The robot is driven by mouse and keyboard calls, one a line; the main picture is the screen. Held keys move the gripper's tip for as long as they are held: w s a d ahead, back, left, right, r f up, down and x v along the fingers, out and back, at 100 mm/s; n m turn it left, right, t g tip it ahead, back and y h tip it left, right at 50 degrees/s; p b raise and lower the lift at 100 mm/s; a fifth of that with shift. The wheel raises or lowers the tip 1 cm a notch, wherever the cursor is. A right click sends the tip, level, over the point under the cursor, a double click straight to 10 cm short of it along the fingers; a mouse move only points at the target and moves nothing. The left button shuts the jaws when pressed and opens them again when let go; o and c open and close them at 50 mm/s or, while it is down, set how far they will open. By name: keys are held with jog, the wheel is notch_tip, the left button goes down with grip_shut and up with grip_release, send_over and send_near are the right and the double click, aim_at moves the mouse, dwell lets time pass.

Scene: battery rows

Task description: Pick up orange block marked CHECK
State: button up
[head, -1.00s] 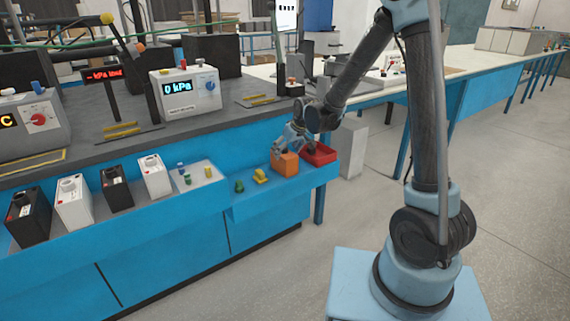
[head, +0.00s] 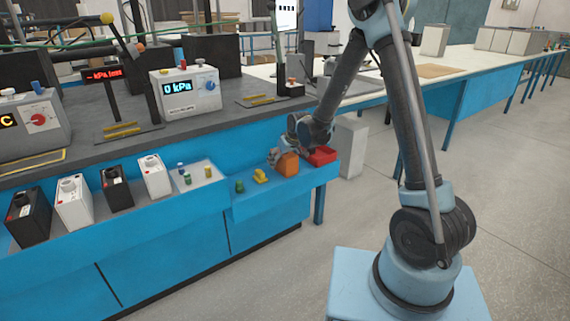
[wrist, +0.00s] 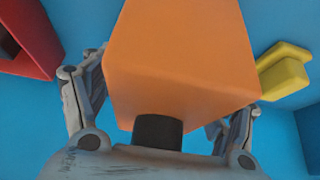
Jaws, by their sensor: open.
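The orange block (head: 289,163) sits on the blue lower shelf, just left of the red tray. My gripper (head: 279,158) is down at the block, with its fingers around it. In the wrist view the orange block (wrist: 180,55) fills the middle, between the two open fingers of my gripper (wrist: 170,105). One finger is on each side of it, and the fingertips are partly hidden behind the block. I cannot tell whether the fingers touch it. No CHECK marking can be read on the faces that show.
The red tray (head: 322,157) stands close on the right. A yellow piece (head: 260,177) and a green piece (head: 240,186) lie to the left. Several black and white batteries (head: 75,200) stand further left. A gauge box (head: 190,90) is on the counter behind.

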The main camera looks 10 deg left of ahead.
jog(key=c, duration=1.5)
jog(key=shift+c, duration=0.2)
